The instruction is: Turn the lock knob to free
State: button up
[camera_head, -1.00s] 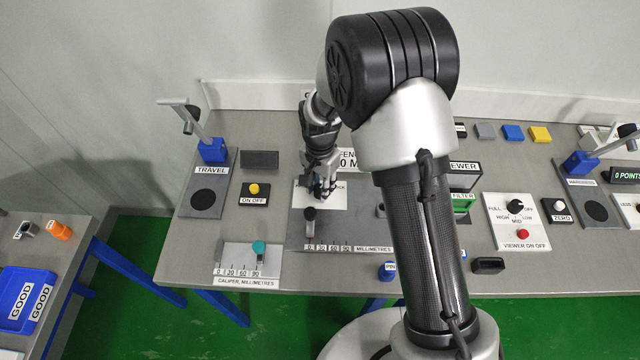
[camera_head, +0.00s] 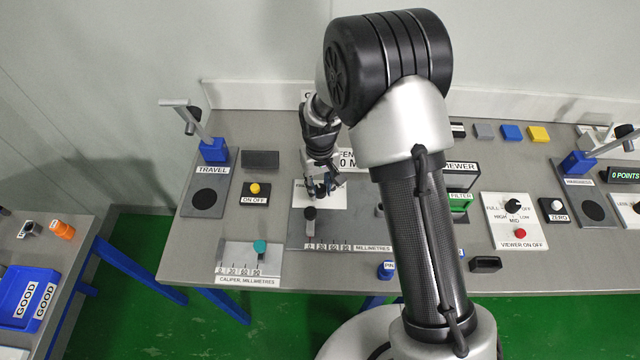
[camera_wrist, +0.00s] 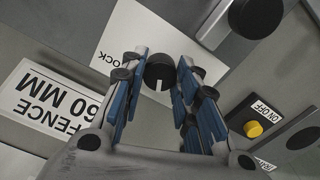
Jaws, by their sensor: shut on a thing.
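The lock knob (camera_wrist: 159,72) is a round black knob with a white index line, on a white plate (camera_wrist: 128,38) lettered "OCK" in the wrist view. Its line points toward the bottom of that view. My gripper (camera_wrist: 161,78) has its blue-lined fingers on either side of the knob and is shut on it. In the head view my gripper (camera_head: 325,188) is over the white plate (camera_head: 306,197) behind the fence scale. The knob itself is hidden there by the fingers.
The fence's dark handle (camera_head: 310,213) stands just in front of my gripper. A "FENCE 60 MM" sign (camera_wrist: 45,100) is beside the plate. A yellow on/off button (camera_head: 254,189) is to the left, and the caliper (camera_head: 248,260) with its teal knob is at the front left.

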aim_at(320, 188)
jog(key=n, duration=0.3)
jog(key=shift+n, duration=0.5)
jog(key=o, duration=1.1)
jog(key=shift+c, duration=0.2)
notch_tip(320, 188, up, 12)
dwell(0.4)
